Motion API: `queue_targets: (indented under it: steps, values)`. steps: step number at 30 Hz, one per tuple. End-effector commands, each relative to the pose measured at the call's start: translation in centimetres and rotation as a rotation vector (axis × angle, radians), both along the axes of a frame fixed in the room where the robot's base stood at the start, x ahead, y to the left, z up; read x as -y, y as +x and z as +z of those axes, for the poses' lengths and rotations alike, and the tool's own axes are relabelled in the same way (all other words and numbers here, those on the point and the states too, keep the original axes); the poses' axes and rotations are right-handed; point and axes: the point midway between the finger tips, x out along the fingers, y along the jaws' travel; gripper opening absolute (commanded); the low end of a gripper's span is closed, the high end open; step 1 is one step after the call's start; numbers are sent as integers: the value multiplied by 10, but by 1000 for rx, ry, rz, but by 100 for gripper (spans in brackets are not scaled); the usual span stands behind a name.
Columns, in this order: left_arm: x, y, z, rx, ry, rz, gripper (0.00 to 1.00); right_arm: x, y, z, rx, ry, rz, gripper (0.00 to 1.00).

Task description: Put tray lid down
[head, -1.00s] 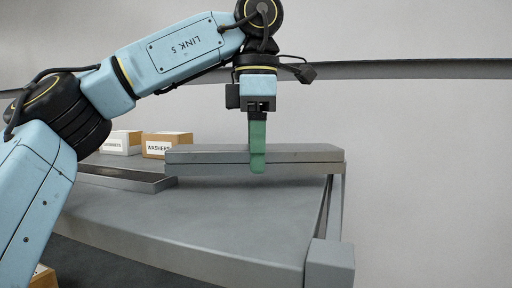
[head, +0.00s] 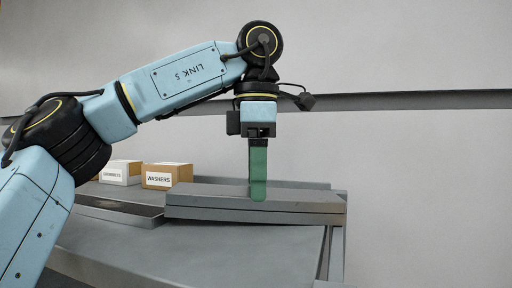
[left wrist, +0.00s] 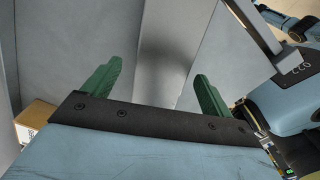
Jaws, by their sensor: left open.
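The long grey tray lid (head: 212,194) lies level on the grey table, with a seam along its front face. Whether a separate tray lies under it cannot be told. My left gripper (head: 258,198) points straight down over the lid, right of its middle. The near green finger overlaps the lid's top, and its tip ends near the front edge. In the left wrist view, the two green fingers (left wrist: 158,92) stand wide apart, with no object clearly held between them. The right gripper is not in view.
A shallow dark-floored tray (head: 118,208) lies to the left of the lid. Two labelled boxes stand behind it, a washers box (head: 167,176) and another box (head: 120,172). The front of the grey table (head: 200,252) is clear.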

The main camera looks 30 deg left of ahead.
Motion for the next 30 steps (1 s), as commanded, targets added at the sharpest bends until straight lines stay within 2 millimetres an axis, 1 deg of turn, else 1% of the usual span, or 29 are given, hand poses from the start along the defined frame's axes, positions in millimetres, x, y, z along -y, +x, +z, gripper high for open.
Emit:
queue_targets:
  steps: [1, 8, 13, 20, 30]
  values:
    - [0, 0, 10, 7, 2, 5, 85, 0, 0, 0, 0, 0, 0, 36]
    - [0, -1, 42, 9, 1, 6, 85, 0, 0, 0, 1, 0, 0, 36]
    - [1, 0, 54, 0, 2, 2, 85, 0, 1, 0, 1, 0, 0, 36]
    - [0, 0, 63, 4, 0, 1, 85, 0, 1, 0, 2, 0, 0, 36]
    - [0, 0, 63, 3, 0, 1, 85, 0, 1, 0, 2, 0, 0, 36]
